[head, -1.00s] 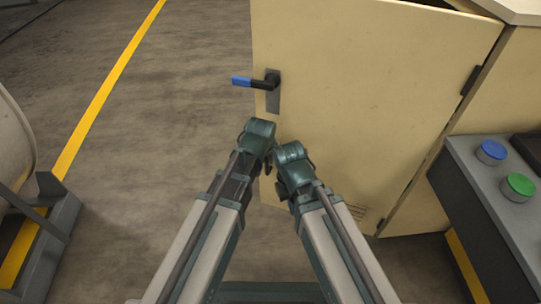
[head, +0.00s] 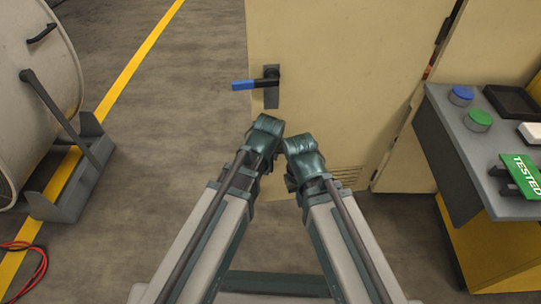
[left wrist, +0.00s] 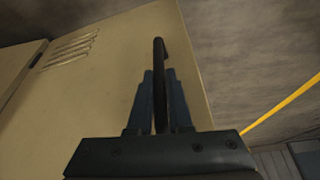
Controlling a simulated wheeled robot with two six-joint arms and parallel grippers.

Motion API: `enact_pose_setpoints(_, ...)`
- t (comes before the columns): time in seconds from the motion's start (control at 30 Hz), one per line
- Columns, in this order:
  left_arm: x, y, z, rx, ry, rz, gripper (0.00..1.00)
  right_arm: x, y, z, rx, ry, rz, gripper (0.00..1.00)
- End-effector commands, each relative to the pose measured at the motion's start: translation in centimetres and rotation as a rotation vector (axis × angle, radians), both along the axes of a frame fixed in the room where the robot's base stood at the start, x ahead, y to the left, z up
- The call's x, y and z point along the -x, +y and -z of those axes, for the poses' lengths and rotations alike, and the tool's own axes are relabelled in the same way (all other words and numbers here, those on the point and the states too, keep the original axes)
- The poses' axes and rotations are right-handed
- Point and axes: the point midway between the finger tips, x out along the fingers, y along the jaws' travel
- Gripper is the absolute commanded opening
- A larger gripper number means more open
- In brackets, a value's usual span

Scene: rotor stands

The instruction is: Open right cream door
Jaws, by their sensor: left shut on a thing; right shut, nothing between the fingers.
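The cream door (head: 345,60) stands ahead of me, hinged at its right side, with its free edge on the left. My left gripper (left wrist: 160,80) is shut on a dark bar (left wrist: 160,55) at the door's face, in the left wrist view.
A grey console (head: 450,135) with blue (head: 461,95) and green (head: 478,119) buttons and a green TESTED sign (head: 522,172) stands at right. A large drum (head: 45,95) on a grey stand (head: 65,190) is at left. Floor (head: 165,130) between drum and door is clear.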

Motion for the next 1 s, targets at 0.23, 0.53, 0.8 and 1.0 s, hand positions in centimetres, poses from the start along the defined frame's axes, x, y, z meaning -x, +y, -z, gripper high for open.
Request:
enact_pose_setpoints(0.23,0.07,0.16,0.0,-0.007,0.002,-0.001,0.0,-0.01,0.01,-0.02,0.0,0.0,0.0,0.0)
enact_pose_setpoints(0.53,0.09,0.17,0.01,-0.007,0.002,-0.001,0.25,0.0,0.0,-0.01,0.0,0.0,0.0,0.0)
enact_pose_setpoints(0.8,0.05,0.03,0.01,-0.003,0.001,0.0,0.47,0.0,0.0,0.0,0.0,0.0,0.0,0.0)
enact_pose_setpoints(1.0,0.06,-0.02,-0.11,-0.002,0.001,0.0,0.47,0.0,0.0,-0.11,0.0,0.0,0.0,0.0)
